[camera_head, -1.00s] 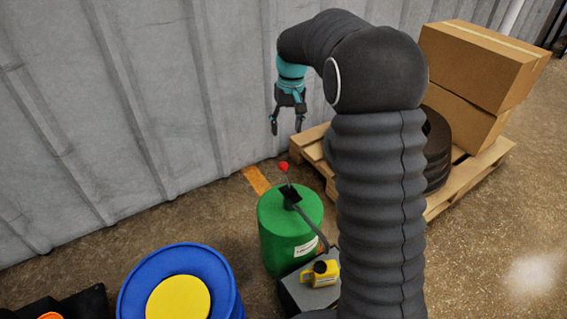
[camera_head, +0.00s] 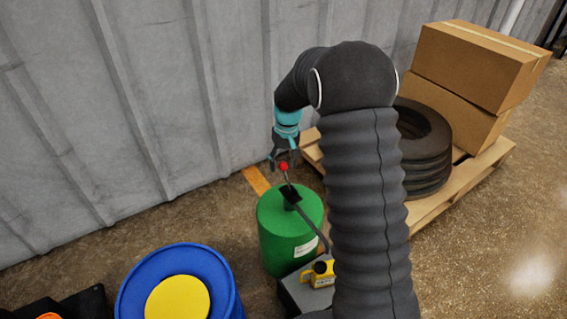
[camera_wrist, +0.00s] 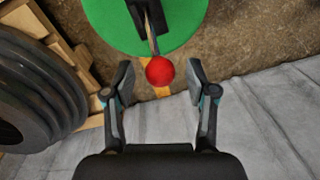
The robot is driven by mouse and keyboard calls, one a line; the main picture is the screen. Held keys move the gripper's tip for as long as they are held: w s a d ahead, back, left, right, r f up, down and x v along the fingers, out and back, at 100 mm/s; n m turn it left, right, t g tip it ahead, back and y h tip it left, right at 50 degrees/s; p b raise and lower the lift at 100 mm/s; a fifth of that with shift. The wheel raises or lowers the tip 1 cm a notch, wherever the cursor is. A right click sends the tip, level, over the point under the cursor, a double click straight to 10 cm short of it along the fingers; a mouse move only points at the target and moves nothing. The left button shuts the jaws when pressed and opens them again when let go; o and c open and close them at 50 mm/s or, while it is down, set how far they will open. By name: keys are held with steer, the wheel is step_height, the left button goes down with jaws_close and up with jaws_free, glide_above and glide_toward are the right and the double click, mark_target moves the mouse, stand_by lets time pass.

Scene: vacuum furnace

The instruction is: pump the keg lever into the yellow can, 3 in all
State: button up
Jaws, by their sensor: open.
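The green keg (camera_head: 290,236) stands on the floor by the wall, and its top also shows in the wrist view (camera_wrist: 107,22). A lever with a red ball knob (camera_head: 284,166) rises from the black pump head (camera_head: 290,195) on the keg. A dark spout runs from it down toward the yellow can (camera_head: 319,273), which sits on a grey block and is partly hidden by my arm. My gripper (camera_head: 282,160) is open at the knob's height. In the wrist view, the knob (camera_wrist: 159,70) shows between the two open fingers (camera_wrist: 160,92), with a gap on each side.
A blue drum (camera_head: 222,285) with a yellow top stands at the front left. A wooden pallet (camera_head: 462,188) with stacked tires (camera_head: 428,160) and cardboard boxes (camera_head: 475,65) is at the right. The corrugated wall (camera_head: 130,110) runs close behind the keg.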

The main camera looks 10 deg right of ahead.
steer(key=shift+f, duration=0.15)
jaws_close()
